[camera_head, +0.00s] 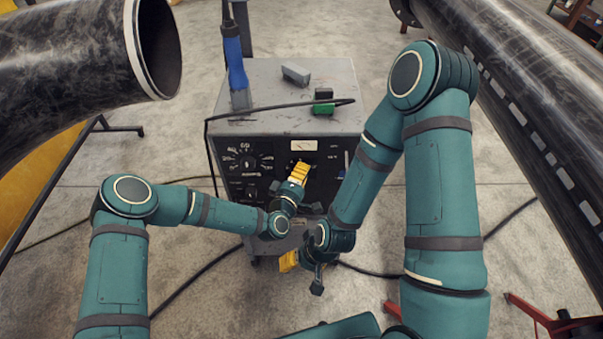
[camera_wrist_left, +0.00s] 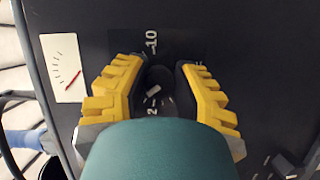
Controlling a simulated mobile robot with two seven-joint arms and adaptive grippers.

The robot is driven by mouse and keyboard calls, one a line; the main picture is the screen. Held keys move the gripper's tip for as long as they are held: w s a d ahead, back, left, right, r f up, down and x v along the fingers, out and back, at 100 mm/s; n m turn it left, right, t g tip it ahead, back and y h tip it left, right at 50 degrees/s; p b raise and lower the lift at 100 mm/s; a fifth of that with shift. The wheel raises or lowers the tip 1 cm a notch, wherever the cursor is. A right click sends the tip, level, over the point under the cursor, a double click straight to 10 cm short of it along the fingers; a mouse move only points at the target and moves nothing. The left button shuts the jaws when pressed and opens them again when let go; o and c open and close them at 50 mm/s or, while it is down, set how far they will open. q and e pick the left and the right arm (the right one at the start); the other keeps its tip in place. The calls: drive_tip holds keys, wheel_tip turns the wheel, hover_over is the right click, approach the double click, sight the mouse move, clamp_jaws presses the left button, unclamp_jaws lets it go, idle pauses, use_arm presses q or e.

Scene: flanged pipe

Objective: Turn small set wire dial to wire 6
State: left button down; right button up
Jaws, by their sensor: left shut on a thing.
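The welding machine's dark front panel (camera_head: 236,178) faces me in the head view. My left gripper (camera_head: 301,168) reaches the panel below the white meter (camera_head: 304,145). In the left wrist view its two yellow fingers (camera_wrist_left: 159,78) are shut on a small dark dial knob (camera_wrist_left: 154,91), one on each side. The knob has a white mark. The labels 10 and 2 show beside it; the rest of the scale is hidden by the fingers and my wrist. In the head view the gripper covers the knob. My right gripper (camera_head: 301,270) hangs low in front of the machine, apart from the panel; its opening is unclear.
A larger dial (camera_head: 247,162) is on the panel's left. A black cable loops over the front left. Large pipes stand on both sides.

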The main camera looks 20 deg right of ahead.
use_arm(q)
drive_tip(key=m+y+p, duration=0.1)
drive_tip(key=m, duration=0.1)
drive_tip(key=shift+d+r+m+g, duration=0.1)
drive_tip(key=shift+r+m+g, duration=0.05)
drive_tip(key=shift+m+g, duration=0.25)
drive_tip(key=shift+w+m+y+p, duration=0.1)
drive_tip(key=shift+m+y+p, duration=0.65)
drive_tip(key=shift+m, duration=0.65)
drive_tip(key=c, duration=0.7)
unclamp_jaws()
drive_tip(key=shift+f, duration=0.2)
drive_tip(key=shift+c, duration=0.2)
drive_tip(key=shift+y, duration=0.25)
drive_tip(key=v, duration=0.7)
drive_tip(key=shift+a+r, duration=0.2)
drive_tip(key=shift+a, duration=0.05)
